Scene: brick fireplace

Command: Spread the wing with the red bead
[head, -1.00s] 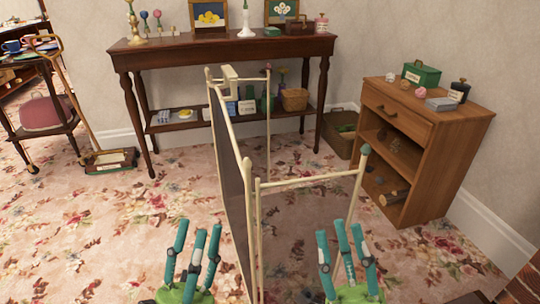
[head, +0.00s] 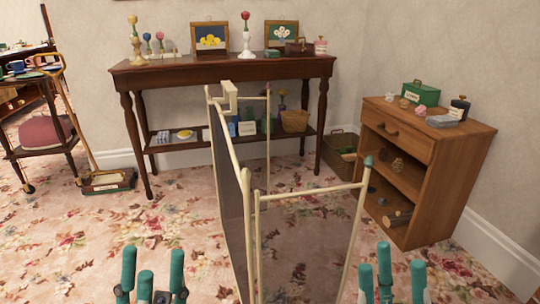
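A folding screen with a cream frame (head: 231,155) stands upright on the carpet ahead of me, its dark main panel (head: 229,188) nearly edge-on. A near wing (head: 310,190) extends right from its near end; its outer post carries a teal bead (head: 369,161). My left gripper (head: 150,268) is open and empty, left of the screen. My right gripper (head: 391,270) is open and empty, right of the near wing.
A dark console table (head: 215,70) with ornaments stands behind the screen. A wooden cabinet (head: 470,150) stands close on the right, beyond the near wing's teal-beaded post. A trolley (head: 40,150) is at the far left. The carpet (head: 110,225) left of the screen is mostly clear.

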